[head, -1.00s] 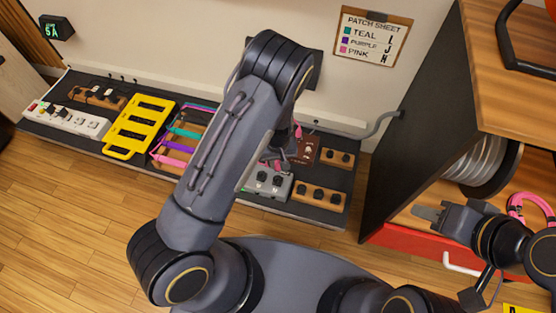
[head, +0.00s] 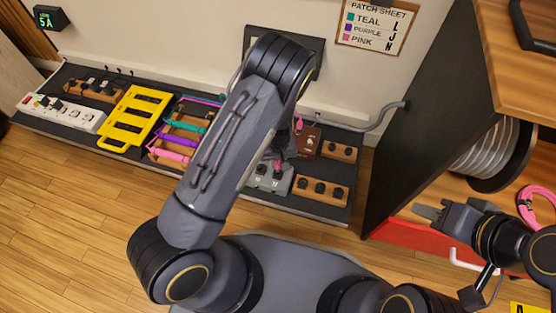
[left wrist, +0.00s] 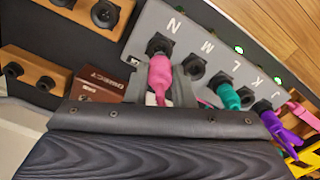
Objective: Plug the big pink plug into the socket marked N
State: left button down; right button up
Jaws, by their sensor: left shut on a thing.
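The big pink plug (left wrist: 159,76) sits at the socket marked N (left wrist: 157,45) on the grey socket box (left wrist: 150,20), its front end meeting the black socket ring. I cannot tell how deep it is. My left gripper (left wrist: 166,84) is shut on the plug, a finger on each side. A teal plug (left wrist: 228,95) is at L and a purple plug (left wrist: 270,122) at J; M and K look empty. In the head view the grey box (head: 270,180) is partly behind my left arm, which hides most of the left gripper. My right gripper (head: 430,212) is at the right, away from the box.
Wooden socket blocks (head: 321,190) and a brown box marked DIRECT (left wrist: 97,88) stand beside the grey box. A yellow rack (head: 135,118) and a white power strip (head: 62,113) lie left. The patch sheet (head: 376,25) on the wall lists pink as N. A dark cabinet stands right.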

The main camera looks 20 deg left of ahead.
pick_arm(q)
jog(key=shift+f+b, duration=1)
jog(key=shift+f, duration=0.4)
jog(key=c, duration=1.2)
grip_release()
jog(key=shift+o, duration=0.2)
notch_tip(320, 180, up, 7)
jog(key=p, duration=0.3)
jog(key=shift+r+p, duration=0.1)
jog(key=shift+p, duration=0.2)
jog(key=shift+r, duration=0.3)
jog(key=shift+r, duration=0.1)
